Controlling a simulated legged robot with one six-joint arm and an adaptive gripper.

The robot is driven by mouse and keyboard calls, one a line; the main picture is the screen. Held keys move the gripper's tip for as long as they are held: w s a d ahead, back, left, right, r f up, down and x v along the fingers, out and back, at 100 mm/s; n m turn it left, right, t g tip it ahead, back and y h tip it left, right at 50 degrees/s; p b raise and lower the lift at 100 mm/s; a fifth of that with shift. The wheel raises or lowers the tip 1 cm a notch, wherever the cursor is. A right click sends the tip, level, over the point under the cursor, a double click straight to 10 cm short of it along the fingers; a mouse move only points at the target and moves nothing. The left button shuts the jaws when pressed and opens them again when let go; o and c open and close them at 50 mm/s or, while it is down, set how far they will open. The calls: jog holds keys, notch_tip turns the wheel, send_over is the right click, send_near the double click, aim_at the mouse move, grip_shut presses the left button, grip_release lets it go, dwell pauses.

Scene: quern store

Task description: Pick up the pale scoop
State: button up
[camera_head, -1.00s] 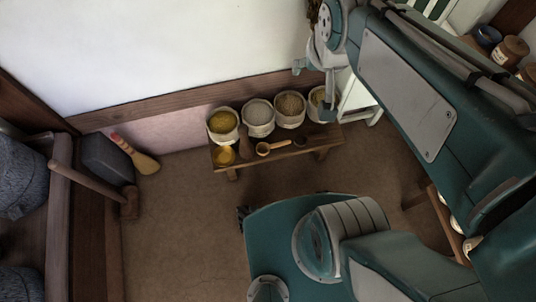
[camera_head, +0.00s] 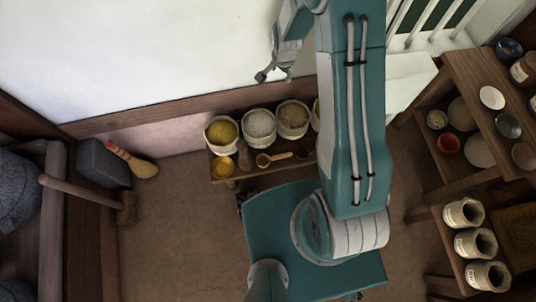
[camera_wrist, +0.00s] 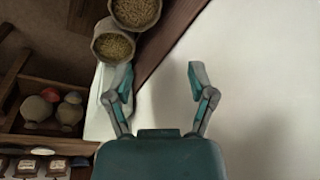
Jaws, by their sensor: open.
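The pale scoop (camera_head: 281,156) lies on the low wooden bench (camera_head: 246,178) in the head view, in front of the sacks, its light handle pointing right. My gripper (camera_head: 275,76) is above and behind the bench in that view, in front of the white wall and well apart from the scoop. In the wrist view my gripper (camera_wrist: 160,74) has its two fingers spread wide with nothing between them. The scoop cannot be made out in the wrist view.
A brush (camera_head: 143,167) and a mallet (camera_head: 124,206) are at left. Shelves with jars (camera_head: 474,243) stand at right. The floor left of the bench is clear.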

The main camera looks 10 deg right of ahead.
notch_tip(320, 180, down, 17)
jog(key=s+m+g, duration=0.1)
jog(key=s+m, duration=0.1)
jog(key=m, duration=0.1)
jog(key=m+g, duration=0.1)
jog(key=m, duration=0.3)
send_near(283, 155)
notch_tip(283, 155, down, 10)
jog(key=shift+w+f, duration=0.15)
jog(key=shift+f, duration=0.1)
grip_shut()
